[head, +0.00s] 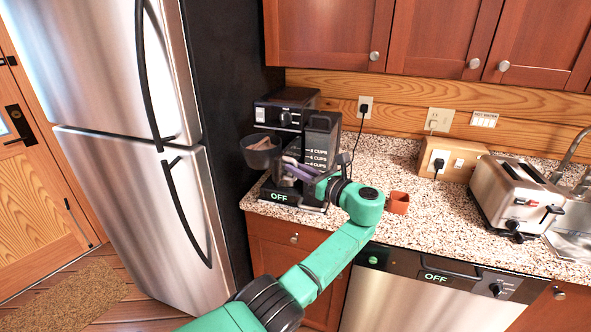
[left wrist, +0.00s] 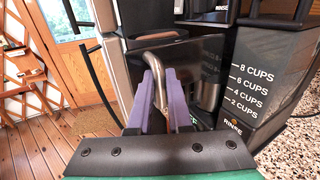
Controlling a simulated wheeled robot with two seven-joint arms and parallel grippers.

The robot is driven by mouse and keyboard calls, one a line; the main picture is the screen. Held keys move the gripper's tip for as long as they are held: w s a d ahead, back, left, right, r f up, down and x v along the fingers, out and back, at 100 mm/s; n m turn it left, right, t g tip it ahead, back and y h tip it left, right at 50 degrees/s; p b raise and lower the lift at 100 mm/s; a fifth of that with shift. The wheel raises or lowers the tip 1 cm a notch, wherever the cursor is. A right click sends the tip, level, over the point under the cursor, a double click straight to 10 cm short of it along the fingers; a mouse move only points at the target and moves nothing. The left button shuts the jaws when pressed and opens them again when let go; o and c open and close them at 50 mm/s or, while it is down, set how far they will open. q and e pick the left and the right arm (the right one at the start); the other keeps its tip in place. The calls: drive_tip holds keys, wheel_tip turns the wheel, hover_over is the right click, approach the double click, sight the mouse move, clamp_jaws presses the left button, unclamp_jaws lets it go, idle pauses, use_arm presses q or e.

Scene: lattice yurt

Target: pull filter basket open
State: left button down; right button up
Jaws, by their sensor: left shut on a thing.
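The black coffee maker (head: 321,145) stands on the counter beside the fridge, with a cup scale on its side and a lit OFF display. Its dark round filter basket (head: 260,152) sticks out to the left, clear of the body, with something brown inside. In the left wrist view the dark basket wall (left wrist: 192,62) shows close up with a bent steel handle (left wrist: 158,88). My left gripper (head: 294,169) is at the basket's right side, its purple fingers shut on that handle. The fingers hide part of the handle. My right gripper is not in view.
The steel fridge (head: 130,140) stands close on the left. A small orange-brown cup (head: 398,203) is on the counter right of my wrist. A toaster (head: 515,192) and sink lie further right. Cabinets hang above.

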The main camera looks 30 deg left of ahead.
use_arm(q)
drive_tip(key=c, duration=1.1)
unclamp_jaws()
drive_tip(key=shift+w+f, duration=0.1)
drive_tip(key=b+v, duration=0.5)
drive_tip(key=v, duration=0.9)
drive_tip(key=shift+d, duration=0.3)
